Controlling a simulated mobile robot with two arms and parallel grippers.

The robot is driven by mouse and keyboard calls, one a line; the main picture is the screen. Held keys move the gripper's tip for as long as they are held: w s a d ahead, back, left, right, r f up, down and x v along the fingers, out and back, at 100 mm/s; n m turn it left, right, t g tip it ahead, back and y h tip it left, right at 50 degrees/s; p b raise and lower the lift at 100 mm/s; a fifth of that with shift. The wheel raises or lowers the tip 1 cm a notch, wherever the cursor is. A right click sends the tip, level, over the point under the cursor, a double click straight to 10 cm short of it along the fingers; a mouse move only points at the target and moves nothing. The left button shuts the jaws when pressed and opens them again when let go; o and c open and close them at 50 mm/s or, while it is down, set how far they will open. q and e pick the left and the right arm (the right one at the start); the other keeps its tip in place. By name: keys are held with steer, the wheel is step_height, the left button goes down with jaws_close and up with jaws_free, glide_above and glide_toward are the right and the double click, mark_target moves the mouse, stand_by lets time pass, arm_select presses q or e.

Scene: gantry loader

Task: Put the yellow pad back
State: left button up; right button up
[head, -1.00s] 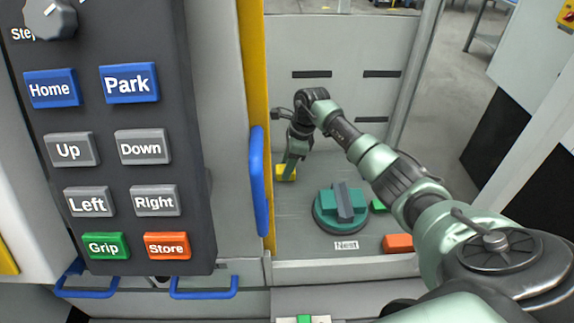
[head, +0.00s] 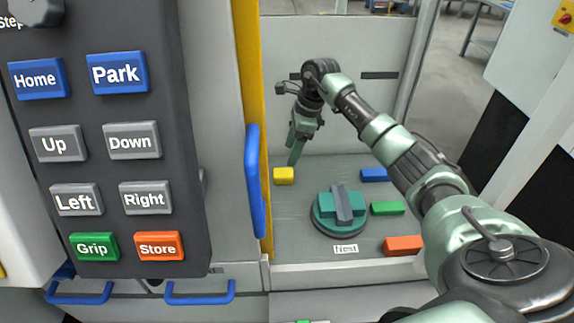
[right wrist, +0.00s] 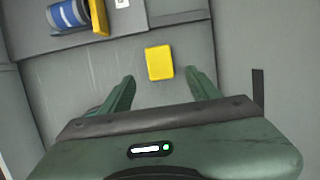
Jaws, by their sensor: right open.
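The yellow pad (head: 284,176) lies flat on the grey floor of the cell, near the yellow post at left. My right gripper (head: 294,157) is open and empty above it, fingers pointing down. In the right wrist view the yellow pad (right wrist: 159,62) shows just beyond and between the two spread fingertips (right wrist: 160,76), with a gap on both sides. My left gripper is not in view.
A round teal fixture (head: 338,210) stands behind the "Nest" label (head: 346,249). Blue (head: 374,174), green (head: 387,208) and orange (head: 402,245) blocks lie at right. A button panel (head: 105,150) and blue handle (head: 256,180) fill the left side.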

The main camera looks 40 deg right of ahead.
steer(key=shift+v, duration=2.1)
